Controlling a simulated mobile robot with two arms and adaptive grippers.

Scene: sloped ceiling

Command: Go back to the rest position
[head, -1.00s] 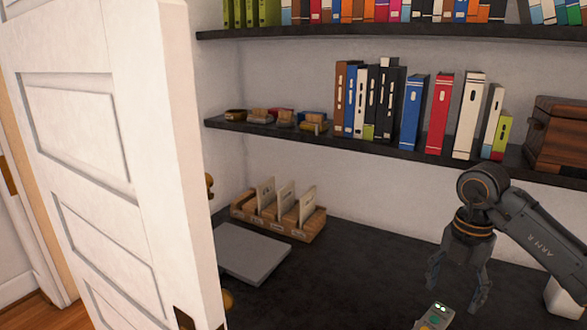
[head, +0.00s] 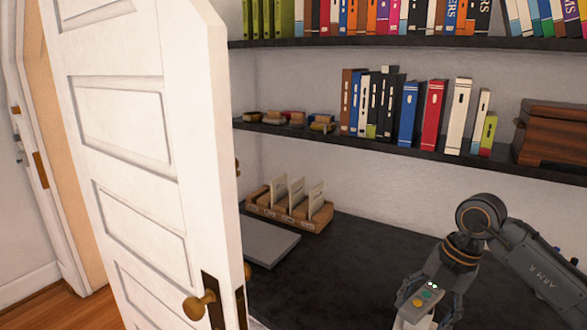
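My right gripper (head: 428,308) is at the lower right, pointing down in front of the dark desk top (head: 345,265). A small grey device (head: 424,298) with green lights and an orange button overlaps its fingers. I cannot tell whether the fingers hold the device or are only behind it; the fingertips are partly hidden. My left gripper is not in view.
An open white door (head: 130,130) with a brass knob (head: 199,305) fills the left side. A closed grey laptop-like slab (head: 266,243) and a wooden card holder (head: 290,212) lie on the desk. A shelf (head: 370,145) with books and a wooden box (head: 552,133) runs above.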

